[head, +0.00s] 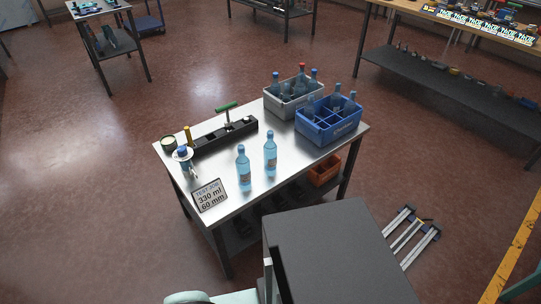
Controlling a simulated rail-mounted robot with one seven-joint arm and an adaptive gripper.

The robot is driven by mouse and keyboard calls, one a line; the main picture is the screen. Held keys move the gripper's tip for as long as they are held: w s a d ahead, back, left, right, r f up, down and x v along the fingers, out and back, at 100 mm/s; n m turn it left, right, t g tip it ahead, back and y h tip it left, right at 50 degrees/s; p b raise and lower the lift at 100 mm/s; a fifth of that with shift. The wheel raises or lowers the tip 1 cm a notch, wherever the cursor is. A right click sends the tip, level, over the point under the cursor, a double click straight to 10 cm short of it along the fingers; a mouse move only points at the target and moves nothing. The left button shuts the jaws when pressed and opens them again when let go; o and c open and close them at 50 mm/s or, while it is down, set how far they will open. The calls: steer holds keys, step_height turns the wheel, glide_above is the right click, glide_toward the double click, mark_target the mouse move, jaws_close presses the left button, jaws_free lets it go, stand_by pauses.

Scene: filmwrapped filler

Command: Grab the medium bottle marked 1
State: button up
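Two light-blue bottles with darker blue caps stand upright on the steel table (220,208). One bottle (243,171) is left of the other bottle (270,155), with a gap between them. Each has a small label, too small to read, so I cannot tell which is marked 1. More bottles stand in a grey crate (290,107) and a blue divided crate (333,132) at the table's back right; their marks cannot be read either. My gripper is not in view.
A sign (210,195) reading TEST JOB, 330 ml, 60 mm lies at the front left. An orange bin (324,170) sits below.

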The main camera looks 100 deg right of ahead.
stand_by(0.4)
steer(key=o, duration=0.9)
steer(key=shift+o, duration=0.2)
